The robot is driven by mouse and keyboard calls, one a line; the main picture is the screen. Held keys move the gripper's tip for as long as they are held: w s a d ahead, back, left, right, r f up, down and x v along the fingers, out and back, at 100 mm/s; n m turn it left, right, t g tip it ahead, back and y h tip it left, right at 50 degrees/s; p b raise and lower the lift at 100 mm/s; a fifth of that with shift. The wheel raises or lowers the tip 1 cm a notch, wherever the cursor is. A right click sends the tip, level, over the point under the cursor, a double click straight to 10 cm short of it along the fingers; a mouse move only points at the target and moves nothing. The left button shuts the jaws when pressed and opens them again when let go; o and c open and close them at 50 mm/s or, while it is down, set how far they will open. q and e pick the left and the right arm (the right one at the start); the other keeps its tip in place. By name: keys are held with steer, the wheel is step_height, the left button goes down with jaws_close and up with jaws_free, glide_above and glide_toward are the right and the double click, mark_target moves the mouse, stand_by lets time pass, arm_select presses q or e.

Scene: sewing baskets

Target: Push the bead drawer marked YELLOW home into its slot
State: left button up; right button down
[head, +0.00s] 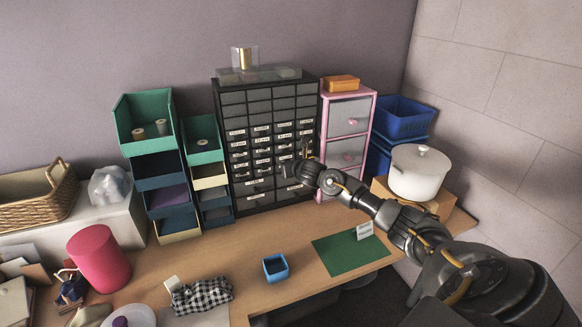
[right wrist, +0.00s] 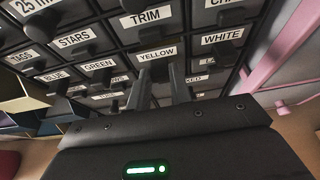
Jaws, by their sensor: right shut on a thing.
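The bead drawer marked YELLOW (right wrist: 157,53) is in a black drawer cabinet (head: 232,97), and its label shows in the right wrist view between the GREEN and WHITE drawers. My right gripper (right wrist: 160,88) is at the front of this drawer, with its two fingers just below the label. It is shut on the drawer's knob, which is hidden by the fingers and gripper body. In the head view my right gripper covers part of the cabinet's lower right, and I cannot tell how far the drawer stands out. My left gripper is not in view.
A pink-framed drawer tower (head: 323,125) stands close on the cabinet's right; green and blue bins (head: 145,110) stand on its left. A white pot (head: 418,180) is at the right. A green mat (head: 345,255) and small blue box (head: 276,268) lie in front on the table.

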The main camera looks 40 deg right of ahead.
steer(key=shift+w+d, duration=0.1)
steer(key=shift+w, duration=0.2)
steer(key=c, duration=1.2)
jaws_free()
steer(key=b+v, duration=0.1)
steer(key=v, duration=1)
